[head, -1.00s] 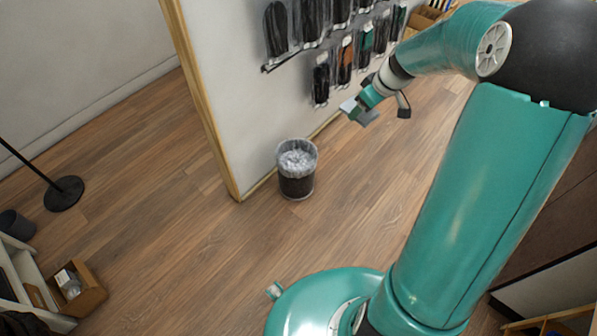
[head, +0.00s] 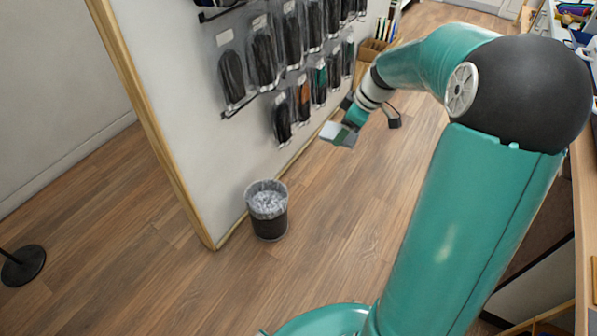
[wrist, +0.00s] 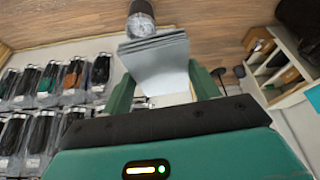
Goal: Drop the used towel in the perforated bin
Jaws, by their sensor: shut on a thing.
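The used towel is a pale blue-grey folded cloth (wrist: 158,66) held between my gripper's green fingers in the wrist view. In the head view the towel (head: 333,131) shows as a small light patch at the end of my arm. My gripper (head: 345,130) is shut on it, in the air above the floor, to the right of and apart from the bin. The perforated bin (head: 268,222) is dark, with a pale crumpled liner, and stands on the floor against the white wall panel. In the wrist view the bin (wrist: 142,8) appears beyond the towel, partly hidden by it.
The white panel (head: 190,110) with a wooden edge carries hanging packs of insoles (head: 262,60). A black round stand base (head: 23,265) is on the floor at left. The wooden floor (head: 345,215) around the bin is clear. White shelving (wrist: 285,60) shows at right in the wrist view.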

